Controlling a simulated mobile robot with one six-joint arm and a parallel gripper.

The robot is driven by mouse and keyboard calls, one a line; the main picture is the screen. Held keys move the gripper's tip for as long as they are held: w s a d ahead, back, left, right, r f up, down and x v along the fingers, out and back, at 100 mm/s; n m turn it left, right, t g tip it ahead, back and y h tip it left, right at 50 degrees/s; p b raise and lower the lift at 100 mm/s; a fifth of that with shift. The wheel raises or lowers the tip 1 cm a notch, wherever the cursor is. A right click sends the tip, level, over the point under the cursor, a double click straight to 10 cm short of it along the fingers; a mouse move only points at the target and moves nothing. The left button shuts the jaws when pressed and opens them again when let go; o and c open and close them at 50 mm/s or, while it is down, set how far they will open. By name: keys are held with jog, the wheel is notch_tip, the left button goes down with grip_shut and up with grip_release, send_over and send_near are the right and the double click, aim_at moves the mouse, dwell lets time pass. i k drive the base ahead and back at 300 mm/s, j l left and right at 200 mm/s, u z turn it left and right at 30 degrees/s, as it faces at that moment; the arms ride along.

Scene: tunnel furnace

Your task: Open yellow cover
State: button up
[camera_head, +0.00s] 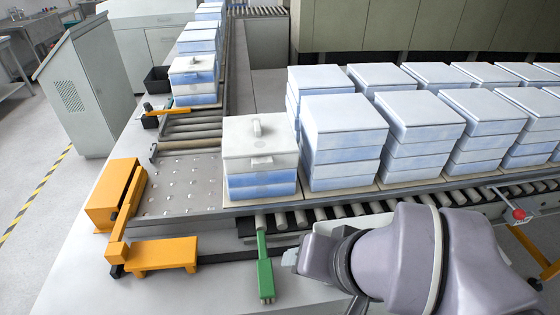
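An orange-yellow box-shaped part (115,188) sits at the left edge of the metal ball-transfer plate. A flat orange-yellow block (163,253) lies in front of the plate, and a narrow bar of the same colour runs between the two. Which of these is the yellow cover I cannot tell for sure. My arm comes in from the lower right. Its pale grey tip, my gripper (291,257), points left, to the right of the flat block and apart from it. Its fingers are too small and partly hidden to tell whether it is open.
A green bar (264,268) stands between my gripper and the flat block. A lidded white-and-blue stack (260,160) sits at the plate's right; more stacks (345,140) fill the roller line behind my arm. The grey bench surface (215,285) in front is mostly clear.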

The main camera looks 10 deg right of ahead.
aim_at(102, 208)
jog(key=u, duration=1.4)
jog(key=i+j+z, duration=0.1)
jog(key=j, duration=0.25)
jog(key=i+j, duration=0.3)
jog(key=i+j+z, duration=0.15)
jog(key=j, duration=0.2)
jog(key=i+j+z, duration=0.1)
jog(key=i+j, duration=0.15)
jog(key=j, duration=0.15)
